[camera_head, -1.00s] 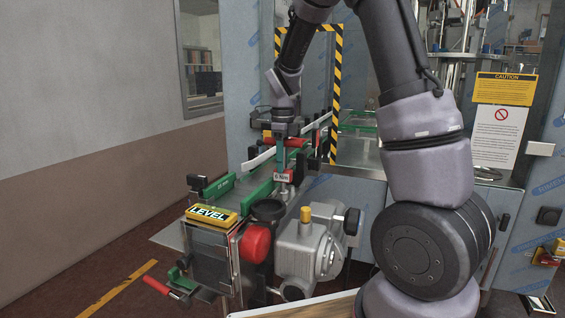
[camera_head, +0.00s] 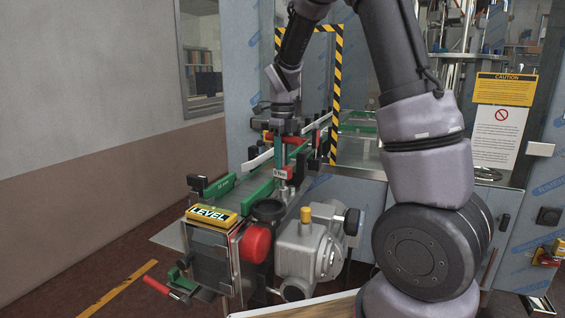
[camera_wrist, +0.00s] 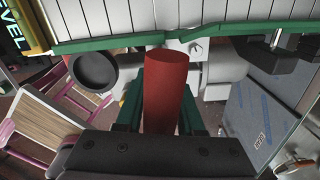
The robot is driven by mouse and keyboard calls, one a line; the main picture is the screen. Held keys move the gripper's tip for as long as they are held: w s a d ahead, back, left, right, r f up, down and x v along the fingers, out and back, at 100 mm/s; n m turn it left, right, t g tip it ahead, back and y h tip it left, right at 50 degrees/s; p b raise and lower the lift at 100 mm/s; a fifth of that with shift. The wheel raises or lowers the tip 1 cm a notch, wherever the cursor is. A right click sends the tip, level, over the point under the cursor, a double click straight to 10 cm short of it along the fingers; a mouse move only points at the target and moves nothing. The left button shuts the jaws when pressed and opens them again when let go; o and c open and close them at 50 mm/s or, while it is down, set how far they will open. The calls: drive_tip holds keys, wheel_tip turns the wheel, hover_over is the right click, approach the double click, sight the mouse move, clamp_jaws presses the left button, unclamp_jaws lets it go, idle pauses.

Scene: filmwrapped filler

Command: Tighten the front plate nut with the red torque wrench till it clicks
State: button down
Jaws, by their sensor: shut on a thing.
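My gripper (camera_head: 284,134) is over the green-railed conveyor at the machine's front. In the wrist view, my gripper (camera_wrist: 160,112) has its green fingers on both sides of a thick red cylinder. It is shut on this red wrench handle (camera_wrist: 168,85), whose round end points up the picture. The wrench's far end is not clear in either view. A small label (camera_head: 282,173) with red and white, seemingly "8 Nm", shows just below my gripper. I cannot make out the front plate nut; whether the wrench sits on it cannot be told.
A yellow LEVEL sign (camera_head: 211,215) sits on the conveyor's near end. A red knob (camera_head: 255,244) and a grey motor (camera_head: 304,248) with a yellow cap are beside it. A black-and-yellow striped frame (camera_head: 337,95) stands close behind my gripper.

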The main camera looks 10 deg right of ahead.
drive_tip(key=shift+r, duration=2.45)
